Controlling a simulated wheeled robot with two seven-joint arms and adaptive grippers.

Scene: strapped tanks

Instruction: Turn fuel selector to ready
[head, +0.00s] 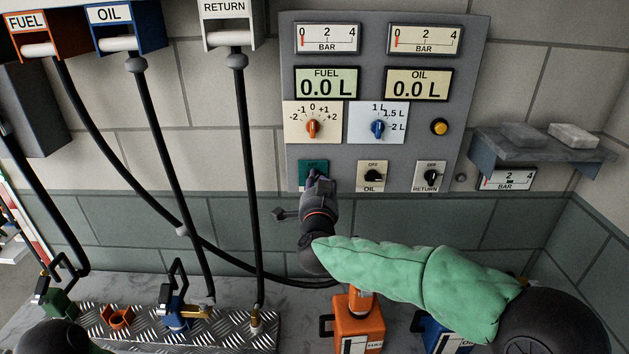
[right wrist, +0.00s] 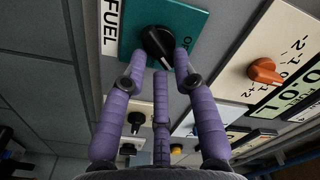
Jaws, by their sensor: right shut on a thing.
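The fuel selector is a black knob (right wrist: 158,42) on a teal plate marked FUEL in the right wrist view. In the head view the teal plate (head: 313,165) is at the lower left of the grey panel (head: 448,100), and my gripper hides its knob. My right gripper (head: 316,177) reaches up to the plate. In the right wrist view its purple fingers (right wrist: 155,75) are closed around the knob's near side. Lettering beside the knob is partly hidden, so its setting cannot be read. My left gripper is not in view.
The oil selector (head: 372,176) and return selector (head: 431,177) sit right of the fuel plate. Orange (head: 312,128) and blue (head: 378,128) dials are above, with displays reading 0.0 L. Black hoses hang at left. A small shelf (head: 535,147) juts out at right. Orange can (head: 358,325) stands below.

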